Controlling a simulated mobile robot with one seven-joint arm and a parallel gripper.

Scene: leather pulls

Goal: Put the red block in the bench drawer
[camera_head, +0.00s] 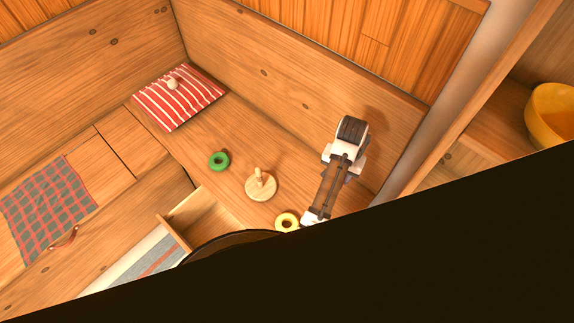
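The red block does not show in this view; a large dark shape covers the lower right. The bench drawer (205,209) stands pulled out of the wooden bench front at the lower middle, and its lower right part is hidden by a dark curved edge. The visible part of its inside shows no block. A white, brown and dark part of my arm reaches over the bench seat, right of a yellow ring. I cannot make out gripper fingers on it, or whether they hold anything.
On the seat lie a green ring (218,161), a round wooden base with a peg (261,185) and the yellow ring (287,222). A red striped cushion (180,97) bears a small pale object. A plaid cloth (48,207) lies left. A yellow bowl (552,117) stands right.

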